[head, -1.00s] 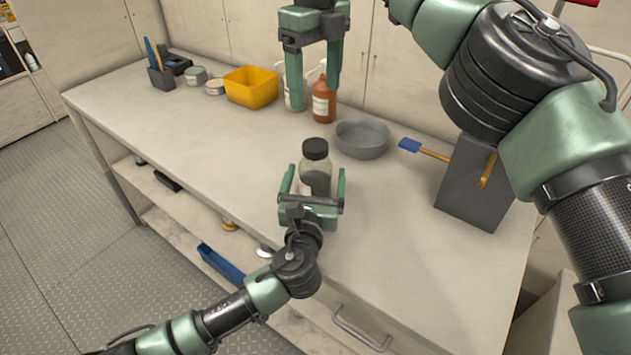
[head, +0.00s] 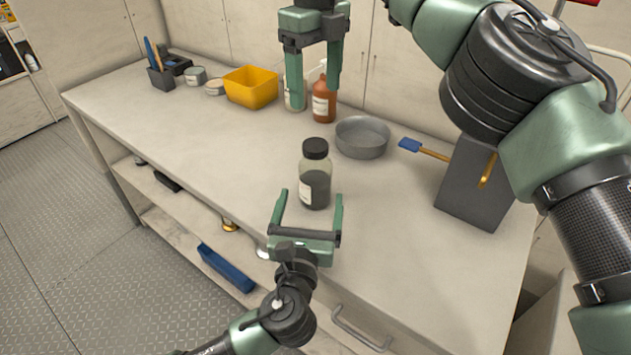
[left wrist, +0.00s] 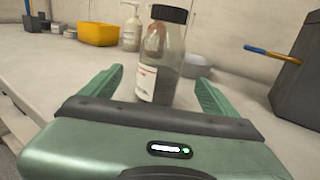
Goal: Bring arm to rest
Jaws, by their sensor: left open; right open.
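My left gripper (head: 308,208) is open and empty at the front edge of the bench. Its fingers point toward a clear jar with a black cap and dark contents (head: 315,180), which stands upright on the bench just beyond the fingertips. In the left wrist view the jar (left wrist: 161,60) stands ahead between the two open fingers (left wrist: 160,85), with its white label partly showing. My right gripper (head: 312,75) is open and points down above the back of the bench, in front of an orange-brown bottle (head: 324,104) and a pale pump bottle (head: 295,95).
The bench (head: 210,140) bears a grey round pan (head: 362,138), a yellow bin (head: 251,87), small tins (head: 196,76) and a dark block (head: 466,190) beside a blue-ended spatula (head: 410,145). A blue tray (head: 226,268) lies on the shelf below. The bench's left middle is clear.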

